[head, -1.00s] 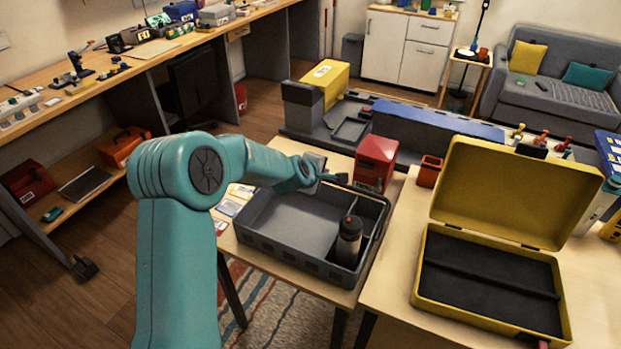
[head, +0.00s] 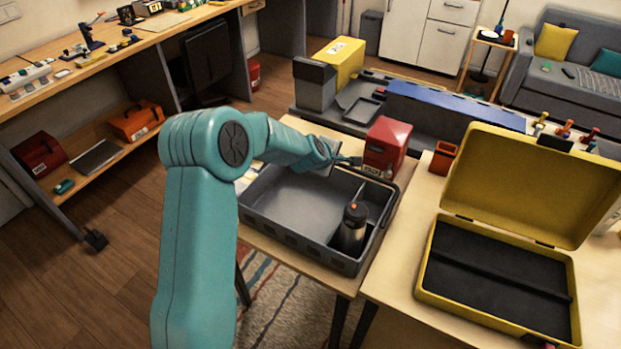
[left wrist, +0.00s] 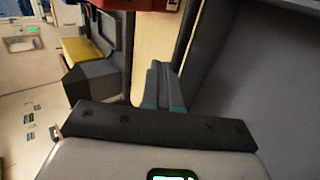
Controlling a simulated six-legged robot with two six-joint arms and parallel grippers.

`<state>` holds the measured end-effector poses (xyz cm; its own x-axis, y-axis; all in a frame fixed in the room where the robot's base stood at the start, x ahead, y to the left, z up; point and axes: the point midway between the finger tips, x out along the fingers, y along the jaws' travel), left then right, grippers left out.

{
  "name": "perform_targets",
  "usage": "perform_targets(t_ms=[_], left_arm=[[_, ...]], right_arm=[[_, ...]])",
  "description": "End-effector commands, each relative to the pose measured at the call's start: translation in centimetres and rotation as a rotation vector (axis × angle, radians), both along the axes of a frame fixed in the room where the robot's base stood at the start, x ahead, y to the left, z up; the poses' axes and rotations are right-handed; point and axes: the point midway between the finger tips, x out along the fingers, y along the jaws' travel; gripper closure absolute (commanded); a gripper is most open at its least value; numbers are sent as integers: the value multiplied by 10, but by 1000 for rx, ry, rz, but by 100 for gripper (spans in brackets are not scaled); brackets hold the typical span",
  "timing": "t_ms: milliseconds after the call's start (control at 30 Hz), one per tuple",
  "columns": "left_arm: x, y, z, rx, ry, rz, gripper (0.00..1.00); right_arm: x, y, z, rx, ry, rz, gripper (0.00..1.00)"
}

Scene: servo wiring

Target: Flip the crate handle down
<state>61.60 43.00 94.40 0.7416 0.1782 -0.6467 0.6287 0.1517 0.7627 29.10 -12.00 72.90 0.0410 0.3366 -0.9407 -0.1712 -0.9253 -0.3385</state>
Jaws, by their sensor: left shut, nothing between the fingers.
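The grey open crate (head: 287,237) stands on a small wooden table, with a dark bottle (head: 352,228) upright in its right compartment. My left gripper (head: 358,160) is shut and empty, above the crate's far side, close to the red box (head: 388,142). I cannot tell whether it touches the crate. In the left wrist view its fingers (left wrist: 160,88) lie together, with a dark grey surface (left wrist: 255,70), apparently the crate, to their right. My right gripper is not in view.
An open yellow case (head: 430,275) stands on the table to the right. A small orange bin (head: 443,158) is beside the red box. A low grey unit with a blue top (head: 455,108) and a yellow box (head: 340,62) stand behind.

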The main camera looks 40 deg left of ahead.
Motion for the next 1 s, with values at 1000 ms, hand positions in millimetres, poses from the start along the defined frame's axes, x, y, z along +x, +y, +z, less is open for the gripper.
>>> perform_targets(t_ms=[1000], left_arm=[[3, 2, -1, -1, 0, -1, 100]], right_arm=[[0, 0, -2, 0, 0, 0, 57]])
